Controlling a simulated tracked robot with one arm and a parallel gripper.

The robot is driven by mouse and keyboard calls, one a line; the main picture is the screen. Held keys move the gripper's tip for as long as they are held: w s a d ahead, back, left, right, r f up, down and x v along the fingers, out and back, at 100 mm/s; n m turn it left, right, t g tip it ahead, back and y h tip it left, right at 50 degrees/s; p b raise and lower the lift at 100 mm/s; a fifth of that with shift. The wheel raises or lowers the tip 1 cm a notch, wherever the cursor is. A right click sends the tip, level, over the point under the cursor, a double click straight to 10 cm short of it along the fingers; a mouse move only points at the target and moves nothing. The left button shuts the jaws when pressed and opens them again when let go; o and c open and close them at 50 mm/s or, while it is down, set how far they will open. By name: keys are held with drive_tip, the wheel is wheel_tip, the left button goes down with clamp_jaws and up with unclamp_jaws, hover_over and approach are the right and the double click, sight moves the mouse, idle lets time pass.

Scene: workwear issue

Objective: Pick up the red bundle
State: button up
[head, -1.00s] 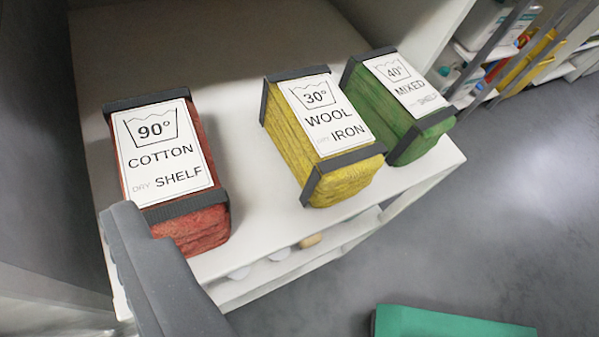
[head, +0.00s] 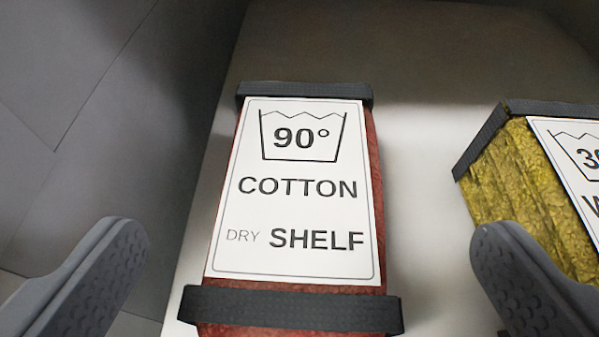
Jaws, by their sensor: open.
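The red bundle (head: 376,190) lies on a white shelf, held by two dark straps across its far and near ends. A white label on its top reads "90° COTTON DRY SHELF". My gripper (head: 305,255) is open, with one finger to the left of the bundle and the other to its right. Both fingers appear apart from the bundle, and nothing is between them in their grip. The near end of the bundle runs out of the bottom of the picture.
A yellow bundle (head: 510,190) with a dark strap and a "30" label stands to the right, partly cut off and close to my right finger. The white shelf (head: 425,150) is bare between the two bundles. A grey wall or panel (head: 90,110) is at the left.

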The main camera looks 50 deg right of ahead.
sight(294, 186)
drive_tip(key=shift+b+x, duration=0.7)
drive_tip(key=shift+x, duration=2.15)
drive_tip(key=shift+w+a, duration=0.2)
drive_tip(key=shift+c, duration=0.4)
